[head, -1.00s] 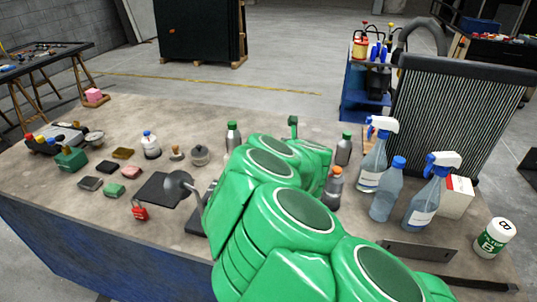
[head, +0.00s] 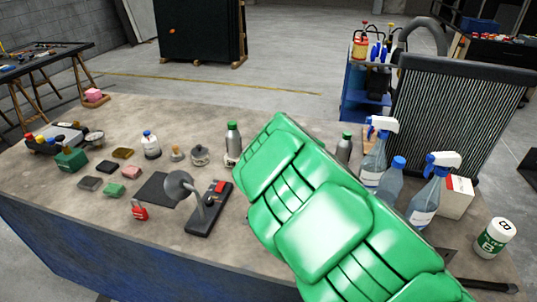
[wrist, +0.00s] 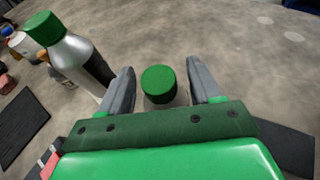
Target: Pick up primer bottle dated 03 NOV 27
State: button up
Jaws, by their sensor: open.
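In the wrist view, a green-capped bottle (wrist: 159,80) stands between the two grey fingers of my gripper (wrist: 160,68), which are open and apart from it. A second silver bottle with a green cap (wrist: 75,55) stands left of the left finger. In the head view, one green-capped silver bottle (head: 233,140) stands left of my arm and another green-capped bottle (head: 343,149) stands right of it. My green arm hides the gripper and the bench behind it there. No date on any bottle is legible, so I cannot tell which is dated 03 NOV 27.
A lamp-like stand (head: 207,212) is left of my arm. Spray bottles (head: 425,200), a radiator (head: 455,115) and a white can (head: 494,238) crowd the right.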

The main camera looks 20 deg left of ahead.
jog(key=shift+w+a+f, duration=0.25)
jog(key=shift+w+a, duration=0.1)
jog(key=shift+w, duration=0.15)
grip_shut()
